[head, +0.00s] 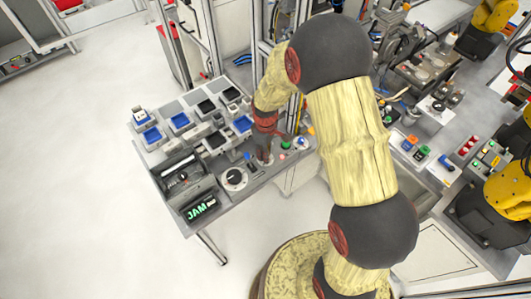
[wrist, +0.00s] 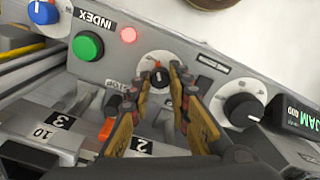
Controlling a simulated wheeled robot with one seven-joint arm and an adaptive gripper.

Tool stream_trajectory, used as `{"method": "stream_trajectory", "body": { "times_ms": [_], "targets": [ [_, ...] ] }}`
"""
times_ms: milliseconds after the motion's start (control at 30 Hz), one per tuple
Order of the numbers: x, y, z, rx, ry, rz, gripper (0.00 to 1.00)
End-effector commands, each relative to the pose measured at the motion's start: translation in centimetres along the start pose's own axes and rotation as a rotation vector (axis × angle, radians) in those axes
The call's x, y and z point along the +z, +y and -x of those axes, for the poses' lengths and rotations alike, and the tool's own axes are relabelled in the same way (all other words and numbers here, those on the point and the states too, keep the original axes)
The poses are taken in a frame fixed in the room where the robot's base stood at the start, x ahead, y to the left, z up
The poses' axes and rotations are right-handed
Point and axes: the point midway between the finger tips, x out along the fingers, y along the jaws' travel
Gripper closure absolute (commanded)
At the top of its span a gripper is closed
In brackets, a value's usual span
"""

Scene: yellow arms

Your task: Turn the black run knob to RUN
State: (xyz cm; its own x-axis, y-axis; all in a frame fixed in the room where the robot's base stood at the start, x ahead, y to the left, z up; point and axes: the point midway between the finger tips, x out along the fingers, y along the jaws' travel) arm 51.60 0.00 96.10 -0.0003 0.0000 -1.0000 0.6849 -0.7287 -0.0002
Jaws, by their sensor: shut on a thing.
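A small black knob (wrist: 162,77) with a reddish mark sits on a pale round dial plate in the wrist view. My gripper (wrist: 160,80) has one finger on each side of this knob and is shut on it. The knob's marked positions are too small to read, so I cannot tell which way it is set. In the head view my gripper (head: 263,157) is down at the front panel of the table and hides the knob.
A larger black dial (wrist: 243,107) is right of my gripper, beside a display (head: 201,209) reading JAM in green. Left are a green button (wrist: 88,46) under an INDEX label, a lit red lamp (wrist: 128,35) and a blue knob (wrist: 43,12). Blue trays (head: 180,121) stand behind.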

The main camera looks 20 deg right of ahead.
Motion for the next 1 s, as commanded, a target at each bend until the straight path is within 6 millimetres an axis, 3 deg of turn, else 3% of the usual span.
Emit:
{"method": "stream_trajectory", "body": {
  "times_ms": [1000],
  "targets": [
    [-0.05, -0.06, 0.03, 0.000, 0.000, -0.947, 1.00]
  ]
}}
